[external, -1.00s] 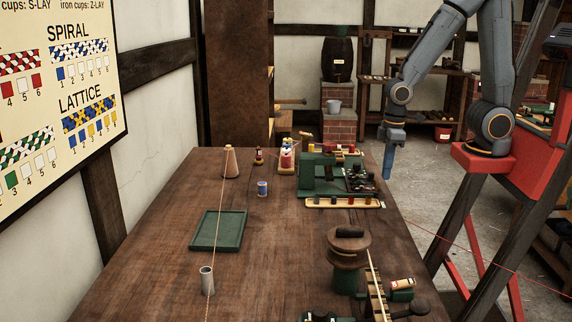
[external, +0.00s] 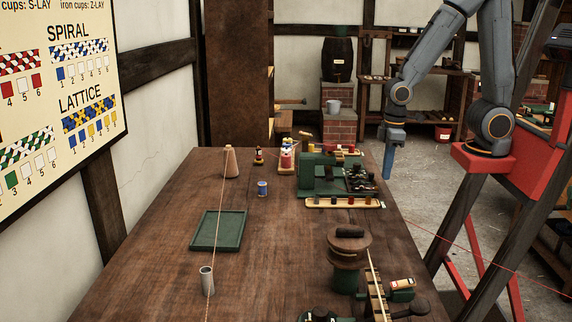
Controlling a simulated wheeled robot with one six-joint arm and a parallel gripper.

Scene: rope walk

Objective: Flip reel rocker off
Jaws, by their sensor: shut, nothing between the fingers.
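My gripper (external: 388,165) hangs pointing down just past the right edge of the bench, beside the green machine, apart from everything. Its fingers are together and hold nothing. A wooden reel (external: 349,245) on a green base stands at the front right of the bench. A small green block with a cream-and-red top (external: 402,284) sits to the right of the reel; I cannot tell whether this is the reel rocker or which way it is set. My gripper is well behind the reel and that block.
The green machine (external: 320,174), with a row of cups in front, stands at the back right of the bench (external: 150,265). A green tray (external: 217,231), a grey cup (external: 207,281), a blue spool (external: 262,188) and a cone (external: 231,162) stand left. A thin cord runs lengthwise past the cone.

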